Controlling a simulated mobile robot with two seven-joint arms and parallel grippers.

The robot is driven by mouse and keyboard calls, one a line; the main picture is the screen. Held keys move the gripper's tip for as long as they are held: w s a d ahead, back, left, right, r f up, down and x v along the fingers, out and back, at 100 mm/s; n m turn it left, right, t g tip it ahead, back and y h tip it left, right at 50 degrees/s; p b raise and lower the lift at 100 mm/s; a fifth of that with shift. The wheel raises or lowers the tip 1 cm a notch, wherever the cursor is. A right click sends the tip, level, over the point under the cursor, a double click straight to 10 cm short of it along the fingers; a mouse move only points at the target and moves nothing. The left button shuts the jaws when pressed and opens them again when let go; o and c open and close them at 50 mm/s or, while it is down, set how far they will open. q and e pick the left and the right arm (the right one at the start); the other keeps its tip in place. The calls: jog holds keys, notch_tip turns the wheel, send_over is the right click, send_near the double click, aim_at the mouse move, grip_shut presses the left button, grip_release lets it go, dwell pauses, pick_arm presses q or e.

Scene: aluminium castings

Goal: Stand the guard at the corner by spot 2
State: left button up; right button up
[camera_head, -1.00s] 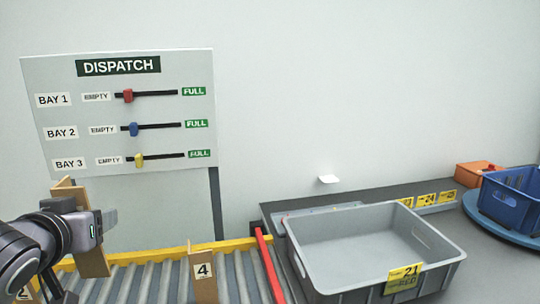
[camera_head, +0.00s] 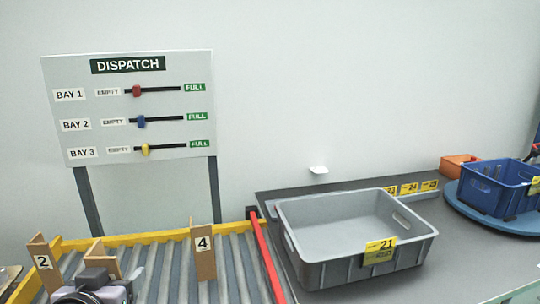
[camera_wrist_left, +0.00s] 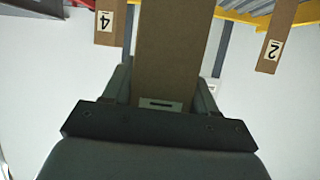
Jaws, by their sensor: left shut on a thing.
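The guard (camera_head: 103,258) is a brown angled board. My left gripper (camera_head: 112,284) is shut on it at the lower left of the head view, between the post numbered 2 (camera_head: 43,262) and the post numbered 4 (camera_head: 204,254). The guard's lower part is hidden behind the gripper, so I cannot tell whether it touches the rollers. In the left wrist view the guard (camera_wrist_left: 167,50) rises between the fingers (camera_wrist_left: 163,92), with both numbered posts upside down beyond it. My right gripper is not in view.
The roller conveyor (camera_head: 160,258) has a yellow rail (camera_head: 150,238) behind and a red bar (camera_head: 266,258) at its right. A grey crate (camera_head: 330,272) labelled 21 stands right of the bar. A blue crate (camera_head: 490,198) sits on a round blue plate. The dispatch board (camera_head: 70,150) stands behind.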

pick_arm(q)
jog(key=s+d+f+m+h, duration=0.1)
jog(key=s+d+f, duration=0.3)
jog(key=s+f, duration=0.1)
jog(key=shift+d+f+h, duration=0.2)
jog(key=shift+f+h, duration=0.1)
jog(key=shift+f, duration=0.55)
jog(key=shift+w, duration=0.1)
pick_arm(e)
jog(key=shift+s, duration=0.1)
